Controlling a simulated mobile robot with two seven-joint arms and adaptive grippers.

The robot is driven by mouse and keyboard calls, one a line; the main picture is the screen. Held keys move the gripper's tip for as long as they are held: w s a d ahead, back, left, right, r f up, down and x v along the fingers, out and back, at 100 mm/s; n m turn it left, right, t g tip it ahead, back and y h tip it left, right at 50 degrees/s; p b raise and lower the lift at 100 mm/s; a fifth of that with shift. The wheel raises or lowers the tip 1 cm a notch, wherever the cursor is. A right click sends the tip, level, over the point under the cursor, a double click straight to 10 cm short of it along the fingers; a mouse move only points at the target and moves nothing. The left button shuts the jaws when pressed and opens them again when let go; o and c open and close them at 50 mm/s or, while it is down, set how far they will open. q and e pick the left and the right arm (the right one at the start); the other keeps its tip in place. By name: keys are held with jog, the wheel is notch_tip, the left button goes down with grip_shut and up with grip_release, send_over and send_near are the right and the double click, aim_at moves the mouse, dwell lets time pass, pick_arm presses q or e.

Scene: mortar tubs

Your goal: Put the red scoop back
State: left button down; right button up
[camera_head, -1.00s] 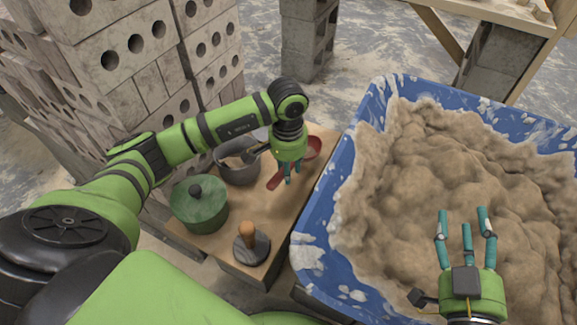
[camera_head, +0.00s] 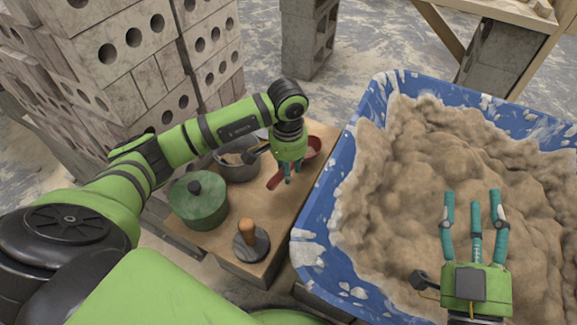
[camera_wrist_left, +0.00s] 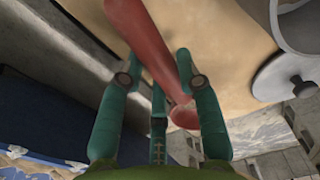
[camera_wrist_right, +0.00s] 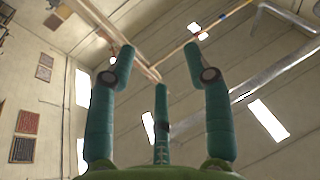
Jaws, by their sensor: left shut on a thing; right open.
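The red scoop (camera_head: 313,148) lies at the right side of the wooden board in the head view, its bowl up and right, its handle down and left. My left gripper (camera_head: 289,180) is shut on its handle, low over the board. In the left wrist view the red handle (camera_wrist_left: 150,45) runs between the fingers of my left gripper (camera_wrist_left: 160,85). Part of the scoop is hidden behind the gripper in the head view. My right gripper (camera_head: 473,205) is open and empty above the tub of mortar; its fingers also show in the right wrist view (camera_wrist_right: 158,70).
The wooden board (camera_head: 285,215) also holds a grey pot (camera_head: 240,172), a green lidded pot (camera_head: 198,208) and a round float with a wooden handle (camera_head: 250,243). A blue tub (camera_head: 322,205) full of mortar stands close on the right. Stacked blocks (camera_head: 135,75) rise behind left.

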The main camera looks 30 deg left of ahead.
pick_arm(q)
jog(key=shift+f+b, duration=0.3)
jog(key=shift+f, duration=0.35)
pick_arm(e)
jog(key=shift+s+a+r+n+t+y, duration=0.15)
jog(key=shift+s+r+t+y, duration=0.25)
jog(key=shift+r, duration=0.35)
jog(key=shift+s+a+r+n+t+y, duration=0.1)
jog(key=shift+s+r+t+y, duration=0.25)
jog(key=shift+r, duration=0.45)
jog(key=shift+s+a+r+n+t+y, duration=0.15)
jog(key=shift+s+r+t+y, duration=0.25)
jog(key=shift+r, duration=0.35)
pick_arm(q)
jog(key=shift+f, duration=0.1)
pick_arm(e)
jog(key=shift+f, duration=0.3)
pick_arm(q)
jog(key=shift+f+b, duration=0.25)
jog(key=shift+b, duration=0.25)
pick_arm(e)
jog(key=shift+f, duration=0.2)
pick_arm(q)
jog(key=c, duration=0.8)
grip_release()
